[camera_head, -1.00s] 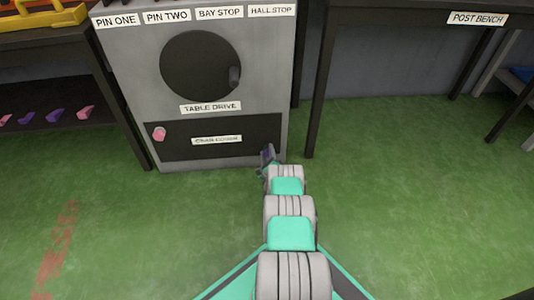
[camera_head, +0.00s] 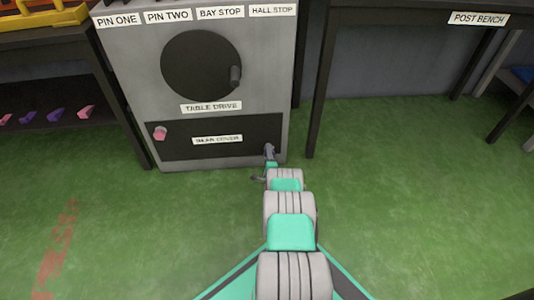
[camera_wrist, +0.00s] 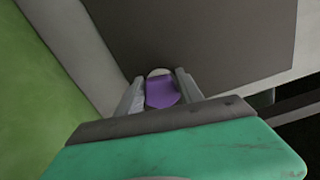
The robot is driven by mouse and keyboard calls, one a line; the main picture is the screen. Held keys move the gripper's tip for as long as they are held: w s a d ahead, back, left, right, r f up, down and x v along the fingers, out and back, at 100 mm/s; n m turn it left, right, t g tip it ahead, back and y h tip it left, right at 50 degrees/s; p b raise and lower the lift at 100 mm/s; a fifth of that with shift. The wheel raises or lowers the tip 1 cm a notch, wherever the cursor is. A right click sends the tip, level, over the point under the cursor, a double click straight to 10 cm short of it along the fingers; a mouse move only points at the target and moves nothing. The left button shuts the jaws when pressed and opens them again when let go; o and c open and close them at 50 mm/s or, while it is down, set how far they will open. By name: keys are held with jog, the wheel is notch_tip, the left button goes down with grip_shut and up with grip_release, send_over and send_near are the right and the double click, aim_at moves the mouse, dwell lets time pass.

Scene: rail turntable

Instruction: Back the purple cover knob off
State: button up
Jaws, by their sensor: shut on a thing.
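In the wrist view the purple cover knob (camera_wrist: 162,90) sits between the two fingers of my gripper (camera_wrist: 160,92), with a pale round base behind it against the dark cover panel (camera_wrist: 205,40). My gripper is shut on the knob. In the head view my gripper (camera_head: 269,150) is at the lower right corner of the dark cover (camera_head: 180,145), and it hides the purple knob there. A pink knob (camera_head: 160,133) is at the cover's left end. The label on the cover's middle (camera_head: 217,140) is hard to read.
The grey cabinet (camera_head: 145,75) has a round black table drive wheel (camera_head: 195,65) with a handle above the cover. A dark shelf (camera_head: 60,117) at left holds several pink and purple pieces. A bench labelled POST BENCH (camera_head: 477,18) stands at right.

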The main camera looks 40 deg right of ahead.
jog(key=n, duration=0.4)
jog(key=shift+s+d+f+n, duration=0.15)
jog(key=shift+f+n, duration=0.15)
jog(key=n, duration=0.4)
jog(key=shift+d+f+n, duration=0.1)
jog(key=shift+n, duration=0.2)
jog(key=n, duration=0.5)
jog(key=shift+s+d+f, duration=0.15)
jog(key=shift+d+n, duration=0.1)
jog(key=shift+n, duration=1.5)
jog(key=o, duration=1.1)
jog(key=shift+o, duration=1.4)
jog(key=shift+a, duration=0.2)
